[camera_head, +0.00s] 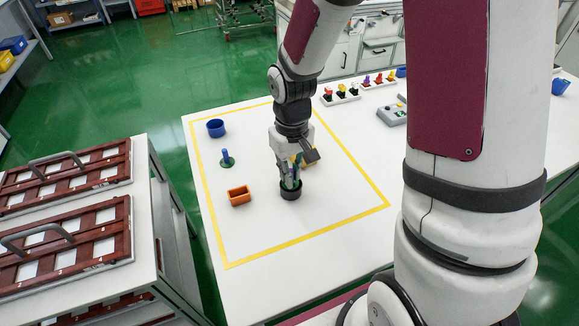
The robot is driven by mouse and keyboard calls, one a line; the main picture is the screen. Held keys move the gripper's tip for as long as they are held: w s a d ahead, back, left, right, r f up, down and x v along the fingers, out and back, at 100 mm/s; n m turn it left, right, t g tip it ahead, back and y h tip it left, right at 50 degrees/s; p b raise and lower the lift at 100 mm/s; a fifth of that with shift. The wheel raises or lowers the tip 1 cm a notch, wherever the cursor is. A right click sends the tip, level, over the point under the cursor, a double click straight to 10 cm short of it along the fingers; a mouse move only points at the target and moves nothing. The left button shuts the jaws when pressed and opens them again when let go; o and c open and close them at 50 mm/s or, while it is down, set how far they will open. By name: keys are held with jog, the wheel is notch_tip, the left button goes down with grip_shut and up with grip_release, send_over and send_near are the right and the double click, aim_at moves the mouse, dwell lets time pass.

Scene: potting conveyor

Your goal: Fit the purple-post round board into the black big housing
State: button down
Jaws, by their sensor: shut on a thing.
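The black big housing (290,194) is a round, open cup standing on the white table inside the yellow outline. My gripper (290,183) points down at it, with its fingertips at or just inside the rim. The fingers are shut on a small piece, apparently the purple-post round board. Fingers and housing wall hide most of that piece, so its post colour and how deep it sits cannot be told.
Left of my gripper are a blue round housing (216,129), a green round board with a blue post (227,160) and an orange rectangular housing (239,197). A yellow piece (299,159) is partly hidden behind my gripper. The outlined area's front is clear.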

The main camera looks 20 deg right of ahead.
jog(key=shift+s+f, duration=0.1)
jog(key=shift+f, duration=0.2)
jog(key=c, duration=1.6)
grip_release()
jog(key=shift+o, duration=0.2)
jog(key=shift+r+p, duration=2.25)
jog(key=shift+r, duration=1.25)
